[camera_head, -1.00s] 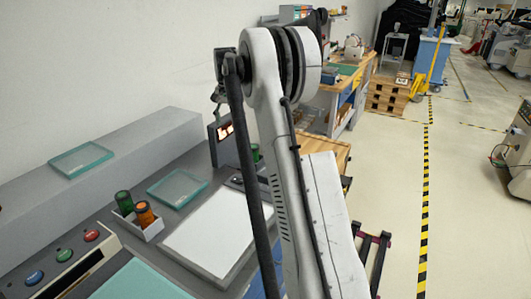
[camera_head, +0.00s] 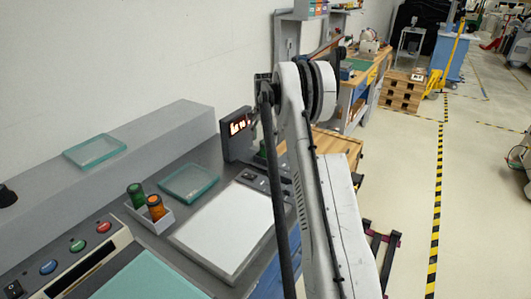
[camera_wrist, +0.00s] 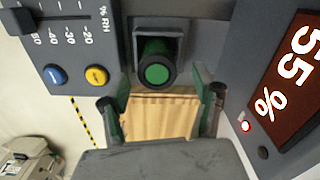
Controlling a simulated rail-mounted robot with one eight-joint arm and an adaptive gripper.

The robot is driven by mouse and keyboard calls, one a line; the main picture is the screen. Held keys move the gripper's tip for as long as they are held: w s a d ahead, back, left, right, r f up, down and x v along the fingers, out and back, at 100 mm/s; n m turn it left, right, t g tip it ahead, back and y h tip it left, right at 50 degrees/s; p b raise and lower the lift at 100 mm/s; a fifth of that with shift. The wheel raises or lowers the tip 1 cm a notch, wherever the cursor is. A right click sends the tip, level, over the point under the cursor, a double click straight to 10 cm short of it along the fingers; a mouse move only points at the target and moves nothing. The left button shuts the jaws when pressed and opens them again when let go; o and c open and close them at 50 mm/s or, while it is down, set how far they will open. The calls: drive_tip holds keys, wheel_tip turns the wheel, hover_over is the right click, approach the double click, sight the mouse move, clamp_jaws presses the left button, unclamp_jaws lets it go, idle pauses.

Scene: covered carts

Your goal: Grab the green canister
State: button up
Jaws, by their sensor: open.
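A green canister (camera_wrist: 157,70) with a dark rim sits in a grey holder at the upper middle of the wrist view, its round green end facing the camera. My gripper (camera_wrist: 162,97) is open, with one finger low on either side of the canister and a gap on both sides. In the head view, a green thing (camera_head: 263,150) by the display is mostly hidden behind my arm. Another green canister (camera_head: 136,195) stands beside an orange canister (camera_head: 155,207) in a small grey tray (camera_head: 158,224) on the left. My gripper is not clearly visible in the head view.
A lit display (camera_wrist: 290,65) reading 55% stands close on the right in the wrist view. A panel (camera_wrist: 75,45) with a slider and blue and yellow buttons is close on the left. A glass dish (camera_head: 188,183) and a white plate (camera_head: 225,230) lie on the cart.

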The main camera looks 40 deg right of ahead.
sight(265, 148)
drive_tip(key=shift+s+f, duration=0.2)
drive_tip(key=shift+f, duration=2.6)
drive_tip(key=c, duration=1.4)
drive_tip(key=shift+o, duration=0.2)
drive_tip(key=shift+r, duration=0.15)
